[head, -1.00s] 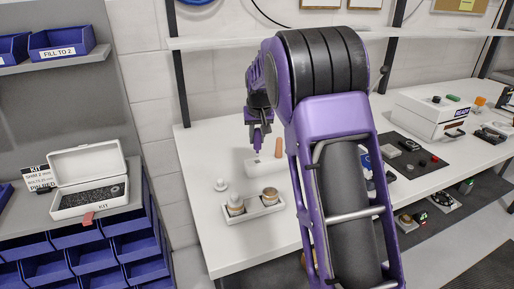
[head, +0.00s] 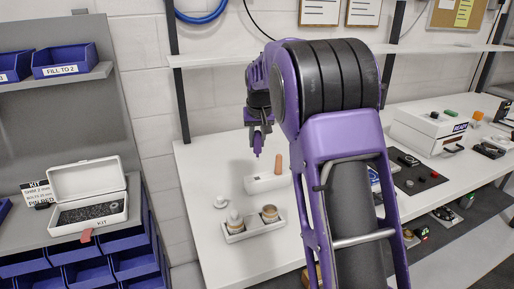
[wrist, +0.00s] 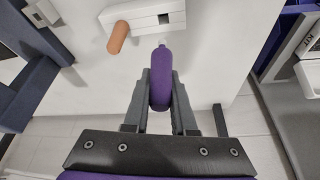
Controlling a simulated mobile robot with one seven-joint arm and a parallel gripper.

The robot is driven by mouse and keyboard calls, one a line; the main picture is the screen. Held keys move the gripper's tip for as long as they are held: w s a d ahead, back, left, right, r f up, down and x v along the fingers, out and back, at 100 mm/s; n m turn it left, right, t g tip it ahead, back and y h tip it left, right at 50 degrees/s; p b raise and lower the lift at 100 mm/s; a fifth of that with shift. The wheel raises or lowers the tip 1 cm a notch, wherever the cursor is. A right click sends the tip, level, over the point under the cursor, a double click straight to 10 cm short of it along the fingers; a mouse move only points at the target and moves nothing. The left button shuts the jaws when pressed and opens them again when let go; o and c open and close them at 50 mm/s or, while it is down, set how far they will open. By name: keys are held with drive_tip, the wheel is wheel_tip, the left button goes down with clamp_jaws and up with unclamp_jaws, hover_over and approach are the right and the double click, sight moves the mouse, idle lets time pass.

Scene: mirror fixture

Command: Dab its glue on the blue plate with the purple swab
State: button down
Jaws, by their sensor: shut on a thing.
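My gripper (wrist: 160,100) is shut on the purple swab (wrist: 161,76). The swab's pale tip points away from the fingers, in the wrist view towards a white block. In the head view the purple swab (head: 257,142) hangs tip down above the white bench, over the white block (head: 259,184) and clear of it. An orange-brown peg (head: 278,165) stands at that block; it also shows in the wrist view (wrist: 117,37). A white tray (head: 236,237) holds two small round pots. I cannot make out the blue plate; a small bit of blue (head: 374,174) shows beside my arm.
A small white knobbed piece (head: 221,201) stands left of the tray. An open white kit box (head: 88,225) sits on the grey shelf at left above blue bins. A dark mat (head: 425,178) and a white box (head: 428,130) lie to the right. The bench's left part is fairly clear.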

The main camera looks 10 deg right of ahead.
drive_tip(key=s+f+b, duration=0.1)
drive_tip(key=s+b, duration=0.2)
drive_tip(key=s, duration=1.2)
drive_tip(key=shift+w+d+f+b, duration=0.1)
drive_tip(key=shift+d+f+b, duration=0.1)
drive_tip(key=shift+f+b, duration=1.1)
drive_tip(key=shift+w+d+f+b, duration=0.15)
drive_tip(key=shift+f+b, duration=0.65)
drive_tip(key=shift+f, duration=0.95)
drive_tip(key=shift+s+f, duration=0.15)
drive_tip(key=shift+f, duration=0.45)
drive_tip(key=shift+r, duration=0.15)
wheel_tip(320, 180, up, 7)
drive_tip(key=p, duration=0.5)
